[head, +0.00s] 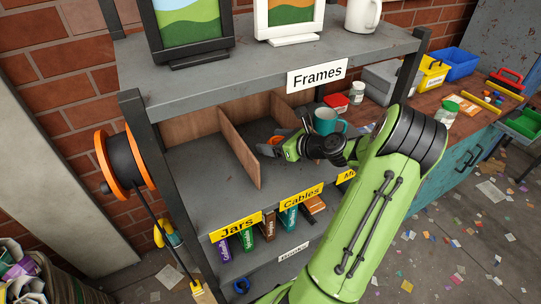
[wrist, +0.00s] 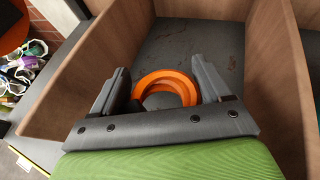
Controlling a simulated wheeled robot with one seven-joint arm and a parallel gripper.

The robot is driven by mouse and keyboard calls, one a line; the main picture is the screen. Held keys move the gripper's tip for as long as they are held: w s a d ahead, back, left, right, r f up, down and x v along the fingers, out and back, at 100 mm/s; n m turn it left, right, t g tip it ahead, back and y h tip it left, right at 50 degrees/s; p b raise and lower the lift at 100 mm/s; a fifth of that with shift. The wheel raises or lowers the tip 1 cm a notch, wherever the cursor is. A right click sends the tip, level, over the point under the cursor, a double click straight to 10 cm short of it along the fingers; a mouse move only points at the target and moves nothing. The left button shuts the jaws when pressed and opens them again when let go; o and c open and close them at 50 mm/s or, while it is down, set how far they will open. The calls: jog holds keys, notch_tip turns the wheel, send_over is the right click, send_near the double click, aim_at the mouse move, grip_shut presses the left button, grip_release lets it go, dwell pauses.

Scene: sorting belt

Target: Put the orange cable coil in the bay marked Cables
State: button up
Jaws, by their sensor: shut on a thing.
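The orange cable coil (head: 273,141) shows as a small patch at my gripper (head: 270,147) in the head view. In the wrist view the coil (wrist: 166,75) is a ring between the two fingers of my gripper (wrist: 160,88), which is shut on it. The bay marked Cables (head: 301,196) is the middle compartment, between wooden dividers. My gripper reaches into it from the right. Wooden walls stand left and right of the coil in the wrist view, with grey bay floor beyond. I cannot tell whether the coil touches the floor.
The left wooden divider (head: 240,146) separates this bay from the one marked Jars (head: 236,228). A teal mug (head: 328,121) stands to the right, behind my arm. The upper shelf marked Frames (head: 317,75) overhangs the bays. The Jars bay looks empty.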

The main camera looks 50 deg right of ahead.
notch_tip(320, 180, down, 4)
jog(key=shift+a+f+b, duration=0.1)
jog(key=shift+b, duration=0.75)
jog(key=o, duration=0.9)
jog(key=shift+c, duration=0.2)
